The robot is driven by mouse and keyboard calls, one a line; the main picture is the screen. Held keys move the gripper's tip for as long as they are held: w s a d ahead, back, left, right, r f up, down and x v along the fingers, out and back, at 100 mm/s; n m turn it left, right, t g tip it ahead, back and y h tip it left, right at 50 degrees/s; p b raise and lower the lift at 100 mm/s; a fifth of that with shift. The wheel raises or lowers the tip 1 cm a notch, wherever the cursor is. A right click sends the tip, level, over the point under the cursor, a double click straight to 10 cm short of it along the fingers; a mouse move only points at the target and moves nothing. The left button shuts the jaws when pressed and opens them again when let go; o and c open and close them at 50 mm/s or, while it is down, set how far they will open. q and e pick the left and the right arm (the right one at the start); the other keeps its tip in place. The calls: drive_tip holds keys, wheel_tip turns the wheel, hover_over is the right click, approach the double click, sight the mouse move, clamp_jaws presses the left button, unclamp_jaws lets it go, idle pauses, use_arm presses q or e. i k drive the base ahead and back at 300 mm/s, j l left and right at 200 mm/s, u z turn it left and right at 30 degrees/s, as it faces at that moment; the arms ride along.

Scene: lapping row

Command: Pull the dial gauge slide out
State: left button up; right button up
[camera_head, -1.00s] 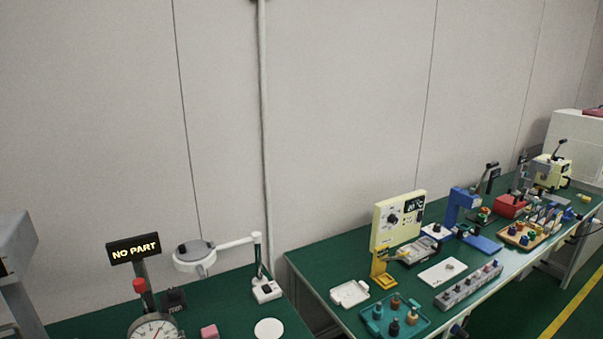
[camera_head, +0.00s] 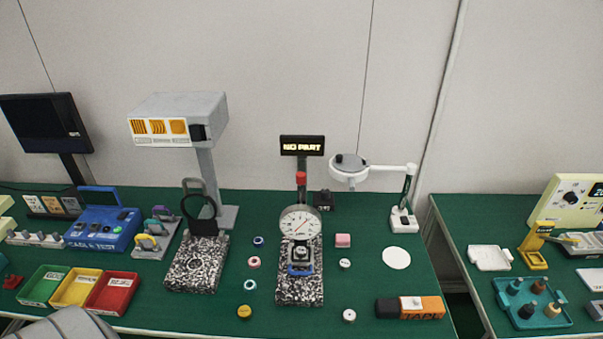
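The dial gauge (camera_head: 300,222), with a round white face and red needle, stands upright on a speckled black-and-white base (camera_head: 299,294) in the middle of the green bench. Below its dial is a small dark holder with a blue piece (camera_head: 300,270) at its front; I cannot tell clearly which part is the slide. A black sign (camera_head: 302,146) reading "NO PART" stands behind, with a red knob (camera_head: 301,176) on the post. Neither gripper shows in the head view. A grey rounded shape at the bottom left edge may be part of my own arm.
Small rings and round parts lie on both sides of the gauge base. A second speckled base (camera_head: 197,277) stands to its left, with green, yellow and red trays (camera_head: 107,294) beyond. An orange-and-black tape box (camera_head: 409,307) and a magnifier lamp (camera_head: 350,170) are to the right.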

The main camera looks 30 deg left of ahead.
sight(293, 260)
drive_tip(key=i+j+u, duration=0.1)
drive_tip(key=u, duration=0.95)
